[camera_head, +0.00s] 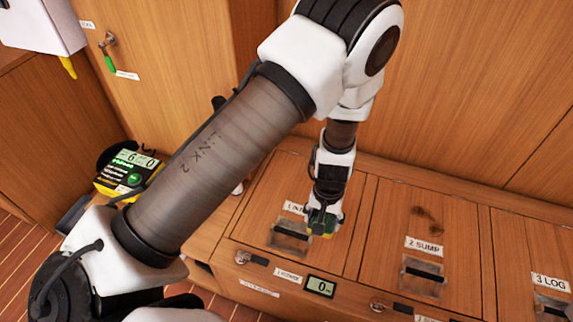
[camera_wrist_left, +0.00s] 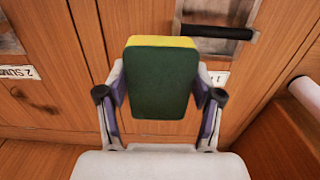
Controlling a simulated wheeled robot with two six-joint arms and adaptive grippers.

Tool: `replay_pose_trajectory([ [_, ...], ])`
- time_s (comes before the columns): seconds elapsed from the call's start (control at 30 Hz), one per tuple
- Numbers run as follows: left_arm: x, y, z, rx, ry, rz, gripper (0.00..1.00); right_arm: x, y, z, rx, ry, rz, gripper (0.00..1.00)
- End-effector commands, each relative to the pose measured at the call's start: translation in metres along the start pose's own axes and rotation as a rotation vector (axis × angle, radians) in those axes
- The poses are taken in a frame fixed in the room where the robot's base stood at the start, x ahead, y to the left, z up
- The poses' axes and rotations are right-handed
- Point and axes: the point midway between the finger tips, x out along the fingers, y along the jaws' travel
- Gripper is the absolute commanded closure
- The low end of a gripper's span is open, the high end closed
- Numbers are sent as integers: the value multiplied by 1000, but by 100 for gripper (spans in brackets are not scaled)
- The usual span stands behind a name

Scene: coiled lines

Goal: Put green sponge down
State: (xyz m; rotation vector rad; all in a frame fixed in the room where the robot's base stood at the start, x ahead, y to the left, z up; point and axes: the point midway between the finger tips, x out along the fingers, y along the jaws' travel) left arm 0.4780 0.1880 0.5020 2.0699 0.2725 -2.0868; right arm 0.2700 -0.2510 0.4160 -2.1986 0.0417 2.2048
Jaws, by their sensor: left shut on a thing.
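The green sponge (camera_wrist_left: 160,85) has a dark green face and a yellow layer along its far edge in the left wrist view. My left gripper (camera_wrist_left: 160,100) is shut on it, with one finger on each side. In the head view the left gripper (camera_head: 322,222) points down above the first wooden locker lid, and the sponge (camera_head: 329,226) shows only as a small green and yellow patch. I cannot tell whether the sponge touches the lid. My right gripper is not in view.
Lids marked 2 SUMP (camera_head: 424,244) and 3 LOG (camera_head: 550,282) lie to the right, with recessed handles. A small display (camera_head: 320,287) sits on the front face. A yellow and black device (camera_head: 130,172) stands at left. The 2 SUMP lid is mostly clear.

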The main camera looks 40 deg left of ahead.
Motion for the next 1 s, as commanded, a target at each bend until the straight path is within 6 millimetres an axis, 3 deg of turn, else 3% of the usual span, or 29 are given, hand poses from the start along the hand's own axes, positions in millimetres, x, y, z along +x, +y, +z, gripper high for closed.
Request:
replay_pose_trajectory([
  [0.17, 20, -1, 9, 10, 0, -1, 67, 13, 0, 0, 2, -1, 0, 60],
  [0.37, 20, -7, -4, 13, -2, 4, 67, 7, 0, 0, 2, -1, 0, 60],
  [0.57, 27, -22, -37, 9, 2, 5, 67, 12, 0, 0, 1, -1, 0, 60],
  [0.83, 37, -58, -112, 6, 4, 2, 67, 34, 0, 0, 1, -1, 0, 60],
  [1.0, 38, -69, -135, 10, 1, 0, 67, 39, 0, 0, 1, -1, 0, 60],
])
